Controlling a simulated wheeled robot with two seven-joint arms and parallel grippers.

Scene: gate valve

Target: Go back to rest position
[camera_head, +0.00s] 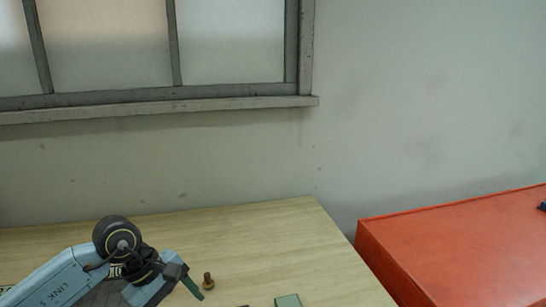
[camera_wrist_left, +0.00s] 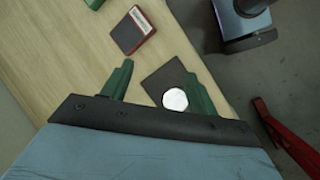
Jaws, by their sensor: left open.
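My left gripper (camera_head: 192,284) is at the lower left in the head view, at the end of the blue arm, above the wooden table (camera_head: 270,240). In the left wrist view the gripper (camera_wrist_left: 158,70) shows two green fingers spread apart, with nothing clamped between them. My right gripper is not in view.
A dark flat square (camera_wrist_left: 160,78) and a red box with a label (camera_wrist_left: 132,30) lie on the table. A green block (camera_head: 288,300) is at the head view's bottom edge. An orange-red cabinet (camera_head: 460,245) stands at right, beyond a gap. The table's back right is clear.

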